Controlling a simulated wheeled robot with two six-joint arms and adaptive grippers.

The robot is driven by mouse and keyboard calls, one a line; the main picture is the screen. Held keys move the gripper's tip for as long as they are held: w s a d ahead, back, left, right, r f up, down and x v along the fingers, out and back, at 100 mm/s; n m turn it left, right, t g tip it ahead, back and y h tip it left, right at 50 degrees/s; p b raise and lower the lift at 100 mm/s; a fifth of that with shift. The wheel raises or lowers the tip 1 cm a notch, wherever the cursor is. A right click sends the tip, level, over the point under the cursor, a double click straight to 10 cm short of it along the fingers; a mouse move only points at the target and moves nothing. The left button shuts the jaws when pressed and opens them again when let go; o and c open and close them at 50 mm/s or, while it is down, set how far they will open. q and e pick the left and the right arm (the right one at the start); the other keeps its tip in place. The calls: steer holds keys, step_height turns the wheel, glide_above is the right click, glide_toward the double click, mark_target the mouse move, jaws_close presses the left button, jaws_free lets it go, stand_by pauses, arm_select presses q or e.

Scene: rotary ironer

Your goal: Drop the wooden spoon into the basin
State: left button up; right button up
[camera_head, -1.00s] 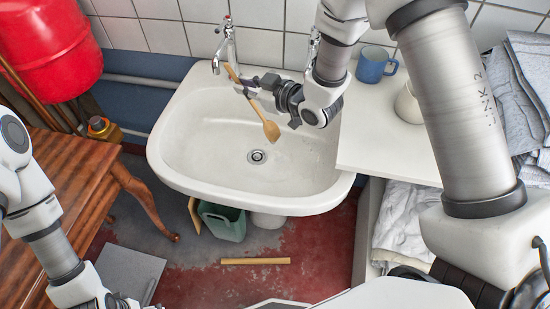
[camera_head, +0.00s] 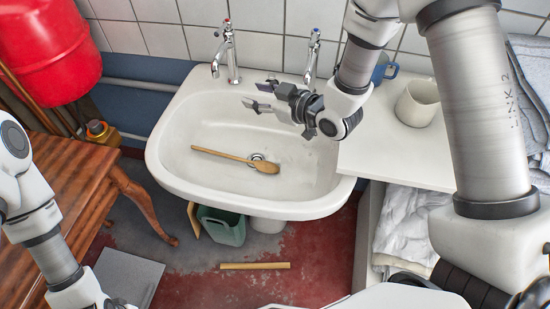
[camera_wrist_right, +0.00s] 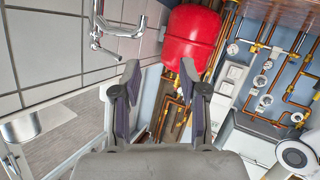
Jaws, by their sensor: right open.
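The wooden spoon (camera_head: 235,158) lies on the bottom of the white basin (camera_head: 185,125), its bowl end beside the drain and its handle pointing left. My right gripper (camera_head: 254,96) is open and empty above the back right part of the basin, apart from the spoon. In the right wrist view its two fingers (camera_wrist_right: 158,95) are spread with nothing between them. My left arm comes in at the lower left of the head view, and its gripper is mostly cut off at the bottom edge.
Two taps stand at the basin's back edge, the left one (camera_head: 229,55) and the right one (camera_head: 312,58), close to my right gripper. A white mug (camera_head: 417,103) and a blue mug (camera_head: 384,68) stand on the counter at right. A wooden table (camera_head: 75,185) is at left.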

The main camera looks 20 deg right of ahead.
steer(key=v, duration=0.8)
